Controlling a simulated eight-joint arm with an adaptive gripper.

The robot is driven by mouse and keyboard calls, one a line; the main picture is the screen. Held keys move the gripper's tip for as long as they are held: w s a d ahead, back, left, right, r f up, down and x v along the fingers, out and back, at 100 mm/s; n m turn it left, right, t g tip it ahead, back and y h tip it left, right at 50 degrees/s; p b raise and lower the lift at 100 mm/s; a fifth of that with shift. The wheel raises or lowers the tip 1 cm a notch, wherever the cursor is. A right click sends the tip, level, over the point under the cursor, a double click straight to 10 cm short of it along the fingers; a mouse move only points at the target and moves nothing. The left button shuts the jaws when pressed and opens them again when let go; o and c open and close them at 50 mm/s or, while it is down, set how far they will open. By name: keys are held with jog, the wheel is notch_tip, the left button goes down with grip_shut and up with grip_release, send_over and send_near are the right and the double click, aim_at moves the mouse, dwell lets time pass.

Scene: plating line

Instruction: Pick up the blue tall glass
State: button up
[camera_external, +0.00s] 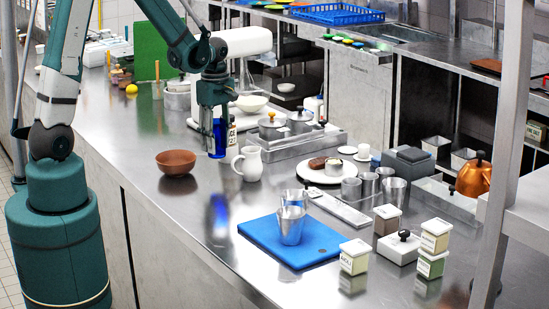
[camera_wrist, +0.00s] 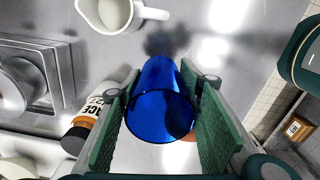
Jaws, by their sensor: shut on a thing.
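The blue tall glass (camera_external: 216,138) hangs upright below my gripper (camera_external: 213,108) in the external view. It is held above the steel counter, and its blue reflection shows on the counter below. In the wrist view the blue glass (camera_wrist: 160,108) sits between the two green finger pads of my gripper (camera_wrist: 162,120), which are closed on its sides. Its open rim faces the wrist camera. The upper part of the glass is hidden by the fingers in the external view.
A brown bowl (camera_external: 176,162) and a white pitcher (camera_external: 248,164) stand near the glass. A blue board (camera_external: 270,250) with metal cups (camera_external: 291,226) lies at the front. Counter between bowl and board is clear.

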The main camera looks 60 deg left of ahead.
jog(key=shift+r, duration=1.45)
